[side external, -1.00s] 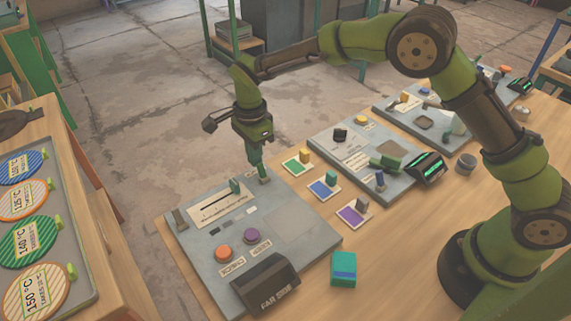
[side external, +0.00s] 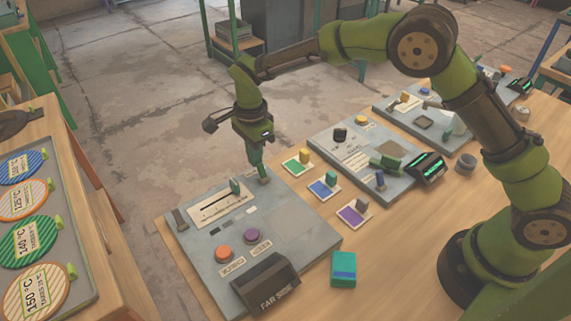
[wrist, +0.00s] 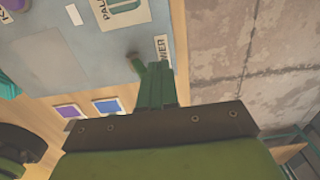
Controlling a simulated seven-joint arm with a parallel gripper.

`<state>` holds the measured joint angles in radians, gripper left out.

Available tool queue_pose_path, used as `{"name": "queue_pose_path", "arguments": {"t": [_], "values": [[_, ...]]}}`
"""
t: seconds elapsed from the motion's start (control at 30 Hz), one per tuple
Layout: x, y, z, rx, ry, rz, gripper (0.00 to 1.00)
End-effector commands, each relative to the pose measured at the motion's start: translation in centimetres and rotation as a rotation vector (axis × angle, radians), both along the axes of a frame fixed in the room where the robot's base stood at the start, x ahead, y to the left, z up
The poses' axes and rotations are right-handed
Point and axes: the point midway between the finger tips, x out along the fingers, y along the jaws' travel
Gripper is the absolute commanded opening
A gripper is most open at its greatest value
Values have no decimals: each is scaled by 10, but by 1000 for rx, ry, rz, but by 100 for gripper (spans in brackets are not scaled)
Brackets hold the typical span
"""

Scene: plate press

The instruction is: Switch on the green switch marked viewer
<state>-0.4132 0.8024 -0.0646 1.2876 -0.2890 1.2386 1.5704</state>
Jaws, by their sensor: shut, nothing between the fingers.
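My gripper (side external: 258,168) is shut with nothing between its fingers. It points down at the far edge of the near grey panel (side external: 300,248). In the wrist view the shut fingertips (wrist: 158,72) are right beside a small green switch (wrist: 137,66), seeming to touch it. A white label (wrist: 161,50) ending in "WER" lies by the fingertips, partly hidden behind them. In the side view the fingers largely cover the switch, and I cannot tell which way it is set.
The same panel bears a slider plate (side external: 217,207), an orange button (side external: 223,252), a purple button (side external: 252,236) and a dark box (side external: 266,287). Coloured cards (side external: 324,189) lie to the right, before a second panel (side external: 345,140). A teal block (side external: 343,269) stands on the wooden table.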

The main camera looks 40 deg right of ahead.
Motion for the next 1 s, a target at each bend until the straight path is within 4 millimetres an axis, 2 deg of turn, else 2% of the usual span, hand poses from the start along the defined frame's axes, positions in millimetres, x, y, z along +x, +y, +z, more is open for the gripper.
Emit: {"name": "queue_pose_path", "arguments": {"t": [0.83, 1.0], "values": [[-26, 0, 0, 0, 0, 0, 0], [-25, 0, 3, 0, -1, 0, 0]]}}
